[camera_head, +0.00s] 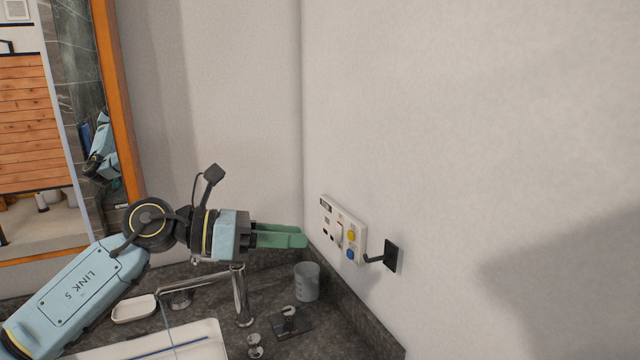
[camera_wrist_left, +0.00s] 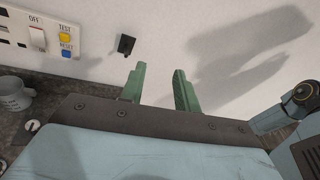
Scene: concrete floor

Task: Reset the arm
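My left arm reaches in from the left in the head view. Its gripper (camera_head: 280,237) is level above the dark counter, near the right wall. In the left wrist view the two green fingers of the left gripper (camera_wrist_left: 160,88) stand apart with nothing between them. The fingers are to the right of the wall panel (camera_wrist_left: 42,38) in that view. In the head view the panel (camera_head: 343,228) is just beyond the fingertips, with a yellow and a blue button and a switch. My right gripper is in neither view.
A black hook (camera_head: 391,256) sticks out of the wall beside the panel. Below the gripper are a chrome faucet (camera_head: 241,297), a grey cup (camera_head: 307,282), a soap dish (camera_head: 134,309) and a white sink (camera_head: 205,340). An orange-framed mirror (camera_head: 118,110) is at the left.

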